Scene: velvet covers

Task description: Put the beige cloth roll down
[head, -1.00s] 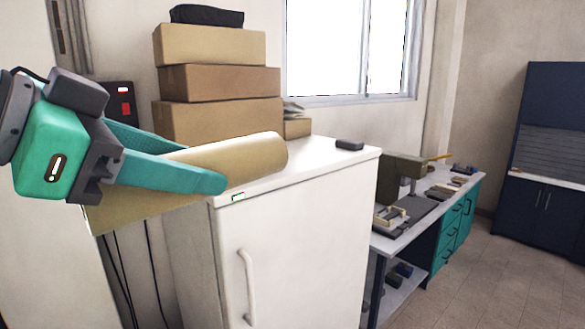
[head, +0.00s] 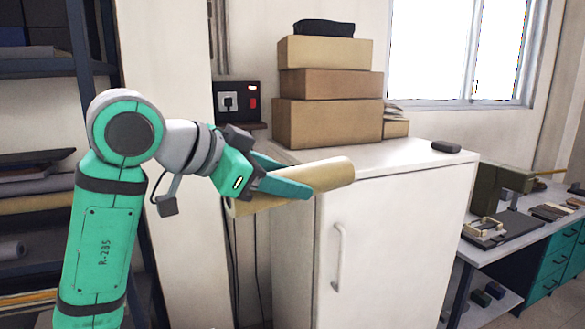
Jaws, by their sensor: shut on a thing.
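The beige cloth roll (head: 328,174) is held out to the right in the head view, roughly level. My gripper (head: 290,180) is shut on it, with one teal finger across its near side and the other behind. The roll's right end overlaps the left part of the white cabinet top (head: 405,155) in the picture. I cannot tell whether the roll touches that top. Part of the roll's middle is hidden behind the near finger.
Stacked cardboard boxes (head: 330,122) stand at the back of the cabinet top. A small dark object (head: 446,147) lies near its right back edge. A shelf rack (head: 36,220) with cloth rolls stands at the left. The cabinet top's front middle is clear.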

